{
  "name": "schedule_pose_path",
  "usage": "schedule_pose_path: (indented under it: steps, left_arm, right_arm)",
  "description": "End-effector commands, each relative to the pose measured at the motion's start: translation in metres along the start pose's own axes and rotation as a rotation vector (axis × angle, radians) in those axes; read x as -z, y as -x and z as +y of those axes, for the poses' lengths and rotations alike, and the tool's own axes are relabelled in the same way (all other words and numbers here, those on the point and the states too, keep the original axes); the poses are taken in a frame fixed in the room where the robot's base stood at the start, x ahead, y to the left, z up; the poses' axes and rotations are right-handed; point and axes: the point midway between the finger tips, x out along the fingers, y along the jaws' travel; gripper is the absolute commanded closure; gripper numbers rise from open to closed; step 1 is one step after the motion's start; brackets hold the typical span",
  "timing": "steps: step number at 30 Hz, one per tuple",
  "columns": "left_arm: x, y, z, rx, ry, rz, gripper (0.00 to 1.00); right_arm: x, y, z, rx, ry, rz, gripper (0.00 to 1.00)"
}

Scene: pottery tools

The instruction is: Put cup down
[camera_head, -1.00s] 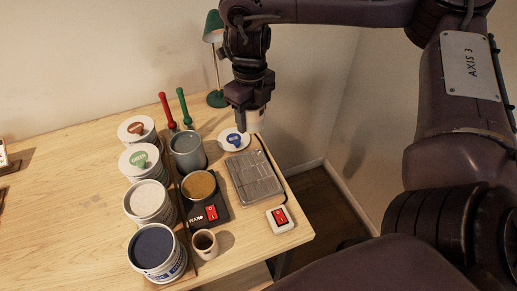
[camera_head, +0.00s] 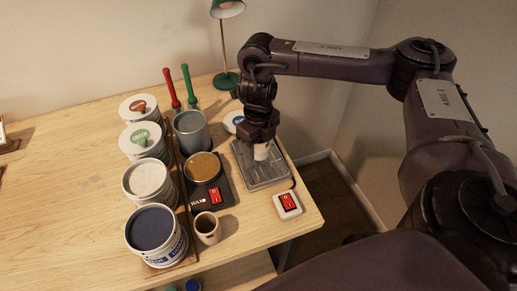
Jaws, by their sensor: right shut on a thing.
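My right gripper (camera_head: 260,141) points down over the grey metal plate (camera_head: 247,172) at the right side of the table. It is shut on a small pale cup (camera_head: 261,152), which is upright and partly hidden by the fingers. I cannot tell whether the cup's base touches the plate or hangs just above it. A second small beige cup (camera_head: 208,230) with dark contents stands at the front of the table. My left gripper is not in view.
A switch box with a red rocker (camera_head: 289,204) sits near the table's right edge. Left of the plate are a black heater with a brown pot (camera_head: 203,167), a grey pot (camera_head: 190,131) and several tubs. A green lamp (camera_head: 228,10) stands behind.

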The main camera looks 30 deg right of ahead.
Motion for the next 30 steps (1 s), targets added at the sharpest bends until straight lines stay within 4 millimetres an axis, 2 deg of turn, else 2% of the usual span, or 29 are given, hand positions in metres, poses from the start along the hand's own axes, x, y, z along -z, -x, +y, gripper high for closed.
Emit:
schedule_pose_path:
  steps: [2, 14, 15, 19, 27, 30]
  left_arm:
    - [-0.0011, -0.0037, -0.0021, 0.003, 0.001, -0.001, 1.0]
    - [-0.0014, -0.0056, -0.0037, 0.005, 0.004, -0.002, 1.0]
    - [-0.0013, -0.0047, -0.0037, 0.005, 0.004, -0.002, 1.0]
    - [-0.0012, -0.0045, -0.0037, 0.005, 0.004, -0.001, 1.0]
    - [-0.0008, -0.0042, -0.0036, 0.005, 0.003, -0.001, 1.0]
    - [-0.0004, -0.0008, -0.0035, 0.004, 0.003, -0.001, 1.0]
  right_arm:
    - [0.0001, -0.0082, 0.0005, -0.002, 0.0, 0.0, 0.78]
    - [-0.0002, -0.012, 0.0001, 0.0, 0.0, -0.001, 0.78]
    - [-0.0003, -0.011, 0.0, 0.0, 0.001, -0.001, 0.47]
    - [-0.0003, -0.0107, 0.0001, 0.0, 0.0, -0.001, 0.3]
    - [-0.0003, -0.0101, 0.0001, 0.0, 0.0, -0.001, 0.29]
    - [-0.0006, -0.0043, 0.0001, 0.0, 0.001, -0.002, 0.29]
